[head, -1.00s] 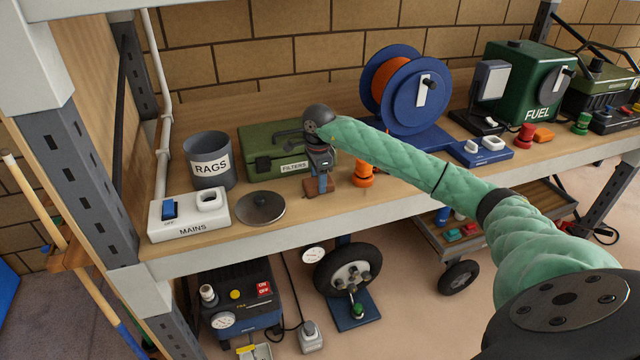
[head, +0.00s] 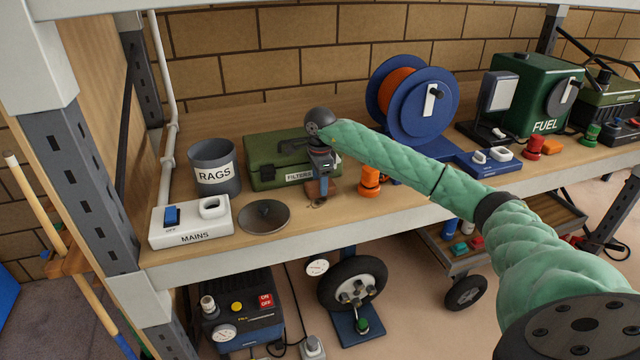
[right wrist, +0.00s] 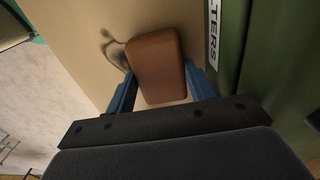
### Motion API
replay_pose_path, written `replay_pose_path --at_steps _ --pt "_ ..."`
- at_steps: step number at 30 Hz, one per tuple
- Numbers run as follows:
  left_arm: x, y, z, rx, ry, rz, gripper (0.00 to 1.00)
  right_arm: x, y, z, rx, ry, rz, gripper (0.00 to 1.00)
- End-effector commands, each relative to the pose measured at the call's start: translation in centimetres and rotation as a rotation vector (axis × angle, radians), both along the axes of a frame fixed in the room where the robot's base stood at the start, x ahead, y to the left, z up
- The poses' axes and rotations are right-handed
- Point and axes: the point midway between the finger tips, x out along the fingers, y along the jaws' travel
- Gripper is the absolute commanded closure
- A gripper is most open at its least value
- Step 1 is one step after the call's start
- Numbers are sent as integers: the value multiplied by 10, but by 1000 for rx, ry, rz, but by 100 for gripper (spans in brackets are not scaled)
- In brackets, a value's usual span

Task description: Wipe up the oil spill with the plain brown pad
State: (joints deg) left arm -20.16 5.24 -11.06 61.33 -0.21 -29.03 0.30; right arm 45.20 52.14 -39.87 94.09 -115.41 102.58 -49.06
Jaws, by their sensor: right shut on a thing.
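The plain brown pad (head: 314,188) is held in my right gripper (head: 319,176), whose blue fingers stand on either side of it in the right wrist view (right wrist: 160,88). There the pad (right wrist: 158,66) looks like a rounded brown block. The oil spill (head: 316,203) is a small dark smear with thin curls on the wooden shelf, just in front of and below the pad. It also shows in the right wrist view (right wrist: 112,48), at the pad's left edge, where the pad may hide part of it. I cannot tell whether the pad touches the shelf. My left gripper is not in view.
The green FILTERS box (head: 262,167) stands close behind the pad. An orange object (head: 369,183) stands to its right, and a dark round disc (head: 264,217) lies to its left. The MAINS box (head: 190,234) and RAGS bin (head: 215,170) are further left. The shelf's front edge is near.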

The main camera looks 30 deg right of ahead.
Motion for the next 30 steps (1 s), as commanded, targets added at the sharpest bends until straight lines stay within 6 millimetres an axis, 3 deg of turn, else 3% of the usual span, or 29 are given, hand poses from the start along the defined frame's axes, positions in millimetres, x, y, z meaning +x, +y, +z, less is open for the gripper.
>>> replay_pose_path --at_steps 30 --pt "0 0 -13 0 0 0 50 -60 14 -5 -2 7 2 64"
